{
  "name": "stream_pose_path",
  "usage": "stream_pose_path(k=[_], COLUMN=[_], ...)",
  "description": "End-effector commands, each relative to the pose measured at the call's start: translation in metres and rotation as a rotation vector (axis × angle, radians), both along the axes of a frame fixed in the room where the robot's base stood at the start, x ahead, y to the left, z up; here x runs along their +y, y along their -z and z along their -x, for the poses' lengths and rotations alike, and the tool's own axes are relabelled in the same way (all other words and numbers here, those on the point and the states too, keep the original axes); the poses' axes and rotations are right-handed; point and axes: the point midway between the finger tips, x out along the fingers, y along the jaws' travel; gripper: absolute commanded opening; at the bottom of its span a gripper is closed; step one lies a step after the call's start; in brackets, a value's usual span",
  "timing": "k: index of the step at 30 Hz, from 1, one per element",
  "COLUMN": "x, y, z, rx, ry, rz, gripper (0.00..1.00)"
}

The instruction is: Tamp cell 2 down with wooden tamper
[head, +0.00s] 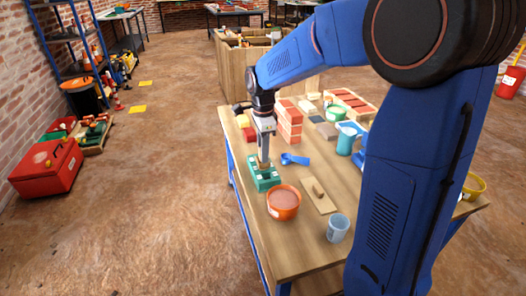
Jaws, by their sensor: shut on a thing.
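In the head view my gripper (265,142) points straight down over the left part of the wooden table. It is shut on a wooden tamper (264,165), which hangs upright below the jaws. The tamper's lower end is at the far part of a teal block with cells (264,186). I cannot tell whether it touches the fill or which numbered cell it is in. White patches show on the block's top. The tamper and gripper hide part of the block.
Close to the block are an orange bowl of reddish material (284,203), a blue scoop (294,159) and a board with a wooden handle (318,196). A light-blue cup (338,229) stands in front. A brick stack (288,124) rises behind.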

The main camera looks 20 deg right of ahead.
Motion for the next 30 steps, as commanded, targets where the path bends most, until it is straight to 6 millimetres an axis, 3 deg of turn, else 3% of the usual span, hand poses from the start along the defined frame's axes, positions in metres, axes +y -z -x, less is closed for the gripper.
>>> stream_pose_path(k=[30], x=[0.0], y=[0.0083], z=[0.0], rx=[0.001], ry=[0.0], rz=[0.0], gripper=[0.03])
